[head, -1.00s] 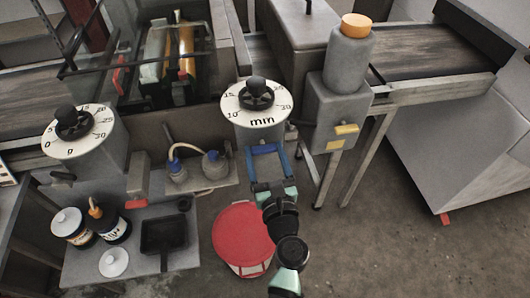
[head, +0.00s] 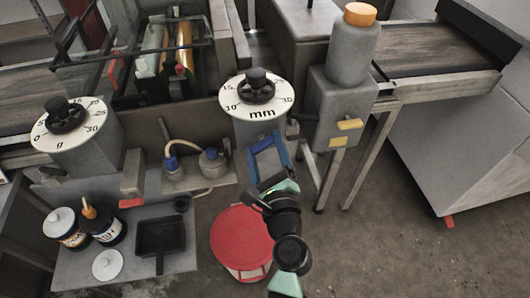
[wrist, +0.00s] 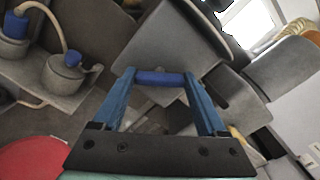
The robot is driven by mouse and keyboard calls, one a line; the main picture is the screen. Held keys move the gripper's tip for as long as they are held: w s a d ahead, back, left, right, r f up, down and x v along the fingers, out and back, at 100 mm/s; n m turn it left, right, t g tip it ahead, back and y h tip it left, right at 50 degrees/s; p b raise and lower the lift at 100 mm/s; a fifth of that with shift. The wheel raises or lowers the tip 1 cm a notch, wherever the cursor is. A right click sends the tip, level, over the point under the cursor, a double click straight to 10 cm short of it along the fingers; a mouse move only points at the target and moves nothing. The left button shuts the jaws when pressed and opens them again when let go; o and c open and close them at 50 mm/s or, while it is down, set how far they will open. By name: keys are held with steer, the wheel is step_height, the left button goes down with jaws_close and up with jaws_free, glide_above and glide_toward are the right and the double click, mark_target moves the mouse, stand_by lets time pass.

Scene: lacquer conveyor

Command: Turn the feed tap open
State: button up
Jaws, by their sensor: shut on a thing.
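My gripper (wrist: 160,82), with its two long blue fingers, is shut on a dark blue bar handle (wrist: 160,77), which spans the gap between the fingertips. I take this bar to be the feed tap's handle; its mount is hidden. In the head view my gripper (head: 267,147) is just below the grey housing with the "mm" dial (head: 262,113), its fingers tilted. The handle shows there as a small blue bar (head: 262,144). I cannot tell how far the tap is open.
Pots with a hose (head: 212,162) sit on a shelf to the left. A grey box with yellow tabs (head: 338,112) is close on the right. Open floor lies at the lower right.

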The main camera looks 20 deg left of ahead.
steer(key=n+b, duration=0.1)
steer(key=n, duration=0.1)
steer(key=n+b, duration=0.1)
steer(key=n, duration=0.1)
steer(key=n+b, duration=0.1)
steer(key=n, duration=0.1)
steer(key=shift+f+b, duration=0.25)
steer(key=shift+b, duration=0.1)
steer(key=shift+r+n+b, duration=0.1)
steer(key=shift+n+b, duration=1.1)
steer(key=shift+n, duration=1)
steer(key=o, duration=1.3)
steer(key=shift+r, duration=0.1)
steer(key=b+v, duration=0.2)
steer(key=v, duration=1.1)
